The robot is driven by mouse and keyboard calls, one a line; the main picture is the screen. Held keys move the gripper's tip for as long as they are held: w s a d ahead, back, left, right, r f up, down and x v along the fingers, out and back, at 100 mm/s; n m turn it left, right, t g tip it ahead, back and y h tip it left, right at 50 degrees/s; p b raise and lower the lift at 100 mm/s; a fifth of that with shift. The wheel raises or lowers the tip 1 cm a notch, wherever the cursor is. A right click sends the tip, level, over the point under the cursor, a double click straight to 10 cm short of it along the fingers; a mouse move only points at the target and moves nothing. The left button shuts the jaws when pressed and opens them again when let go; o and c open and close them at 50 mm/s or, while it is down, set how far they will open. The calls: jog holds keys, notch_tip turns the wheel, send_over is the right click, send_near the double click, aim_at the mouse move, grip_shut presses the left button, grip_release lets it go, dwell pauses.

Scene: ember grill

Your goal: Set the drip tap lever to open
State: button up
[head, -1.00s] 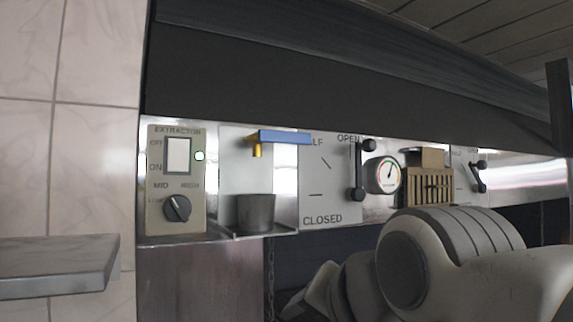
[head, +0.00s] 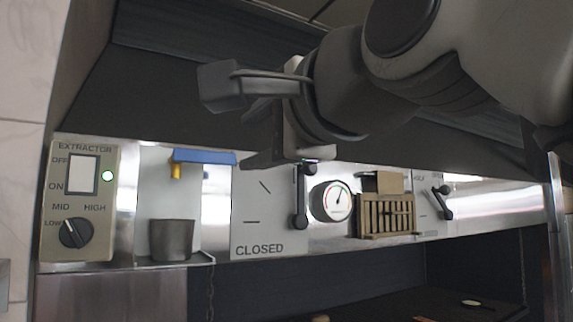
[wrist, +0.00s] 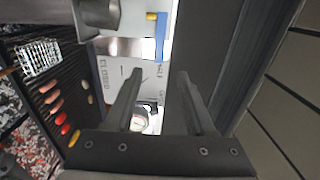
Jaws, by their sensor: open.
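The drip tap has a short brass spout (head: 176,172) and a flat blue lever (head: 204,156) on a pale wall plate. The lever lies about level and extends to the right of the spout. In the wrist view the lever (wrist: 160,38) shows beyond the fingertips, with the brass spout (wrist: 151,16) beside it. My gripper (head: 243,122) is open and empty, up and to the right of the lever in the head view and apart from it. The gripper (wrist: 159,78) also shows in the wrist view with a wide gap between its fingers.
A grey cup (head: 171,240) stands on a ledge below the spout. The extractor panel (head: 79,200) is at left. A damper lever (head: 301,200), a gauge (head: 333,201) and a slatted wooden box (head: 386,217) are at right. A dark hood (head: 150,100) overhangs them.

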aim_at(217, 159)
jog(key=p+x, duration=0.4)
jog(key=x, duration=1.3)
jog(key=shift+w, duration=0.1)
grip_shut()
dwell(0.8)
